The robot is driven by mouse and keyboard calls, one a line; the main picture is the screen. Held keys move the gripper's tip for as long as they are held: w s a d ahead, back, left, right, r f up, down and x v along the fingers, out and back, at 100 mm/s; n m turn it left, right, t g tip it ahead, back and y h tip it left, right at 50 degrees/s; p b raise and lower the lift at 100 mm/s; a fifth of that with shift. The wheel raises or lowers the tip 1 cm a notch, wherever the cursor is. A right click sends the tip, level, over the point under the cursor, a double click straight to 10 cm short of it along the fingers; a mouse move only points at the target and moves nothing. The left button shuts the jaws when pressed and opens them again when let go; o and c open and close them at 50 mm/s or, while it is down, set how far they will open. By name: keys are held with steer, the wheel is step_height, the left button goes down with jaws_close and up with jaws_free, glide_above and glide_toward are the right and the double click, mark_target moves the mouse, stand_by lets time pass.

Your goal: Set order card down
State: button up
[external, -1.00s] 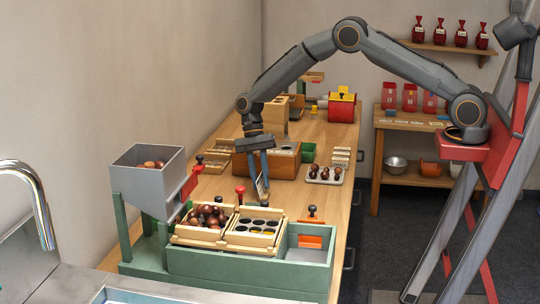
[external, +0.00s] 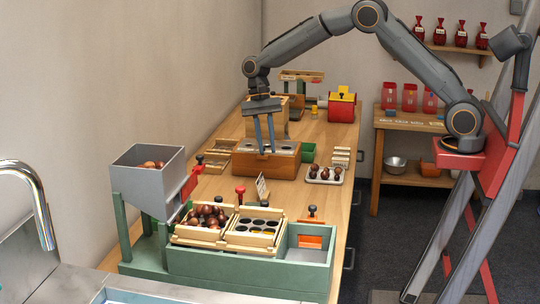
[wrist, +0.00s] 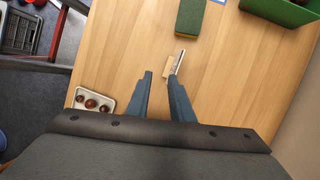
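The order card (external: 261,187) stands propped on the wooden table, behind the bins of the green station. It also shows in the wrist view as a thin pale edge (wrist: 179,61) beside a small wooden piece (wrist: 168,68).
A tray of chestnuts (external: 338,180) sits right of the wooden box (external: 246,165). The green station (external: 200,266) holds a bin of chestnuts (external: 184,238) and a bin with dark round holes (external: 232,244). A grey hopper (external: 148,178) stands left.

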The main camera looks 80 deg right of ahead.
steer(key=s+a+n+t+h, duration=0.1)
steer(key=s+n, duration=0.7)
steer(key=s, duration=0.8)
steer(key=s+a+f+n+t+h, duration=0.1)
steer(key=s+n, duration=0.6)
steer(key=s, duration=0.9)
steer(key=shift+a+n+t+h, duration=0.35)
steer(key=shift+a+h, duration=0.25)
steer(key=shift+h, duration=0.2)
